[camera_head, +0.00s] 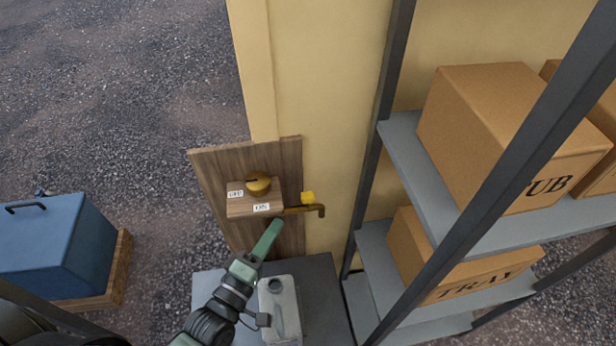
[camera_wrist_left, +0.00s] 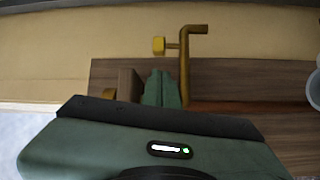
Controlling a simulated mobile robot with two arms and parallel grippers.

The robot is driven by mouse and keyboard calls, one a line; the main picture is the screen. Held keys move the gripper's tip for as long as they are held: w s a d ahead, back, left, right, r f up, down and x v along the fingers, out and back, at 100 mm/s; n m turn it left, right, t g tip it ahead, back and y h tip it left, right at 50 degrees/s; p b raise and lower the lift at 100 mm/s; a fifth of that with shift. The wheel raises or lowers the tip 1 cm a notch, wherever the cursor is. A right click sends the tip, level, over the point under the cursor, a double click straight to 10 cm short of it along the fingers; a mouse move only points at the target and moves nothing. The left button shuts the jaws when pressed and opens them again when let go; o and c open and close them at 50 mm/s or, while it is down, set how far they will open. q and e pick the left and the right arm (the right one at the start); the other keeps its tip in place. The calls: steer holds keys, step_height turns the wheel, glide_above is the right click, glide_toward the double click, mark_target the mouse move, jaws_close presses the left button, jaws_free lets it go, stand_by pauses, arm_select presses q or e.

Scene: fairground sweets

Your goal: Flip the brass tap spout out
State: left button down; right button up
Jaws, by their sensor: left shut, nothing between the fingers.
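The brass tap spout (camera_head: 306,210) sticks out to the right from a wooden board on the yellow wall, its end bent downward. In the left wrist view the spout (camera_wrist_left: 185,75) runs upward and bends right at its tip, with a small yellow tab beside it. A round brass knob (camera_head: 258,184) sits on the wooden block above it, between labels, one reading "ON". My left gripper (camera_head: 276,226) is just below the spout. In the left wrist view its fingers (camera_wrist_left: 162,88) are together and empty, close beside the spout; whether they touch it I cannot tell. The right gripper is not visible.
A pale jerrycan (camera_head: 280,308) stands on a grey stand (camera_head: 322,290) under the board. A grey metal shelf (camera_head: 400,150) with cardboard boxes (camera_head: 495,120) stands close on the right. A blue box (camera_head: 55,245) on a pallet is at left. Open gravel lies beyond.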

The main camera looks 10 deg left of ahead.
mark_target(293, 210)
arm_select(q)
steer(key=x, duration=0.8)
steer(key=shift+w+r+p, duration=0.25)
steer(key=shift+p, duration=0.15)
steer(key=shift+w+d, duration=0.15)
steer(key=shift+w, duration=0.2)
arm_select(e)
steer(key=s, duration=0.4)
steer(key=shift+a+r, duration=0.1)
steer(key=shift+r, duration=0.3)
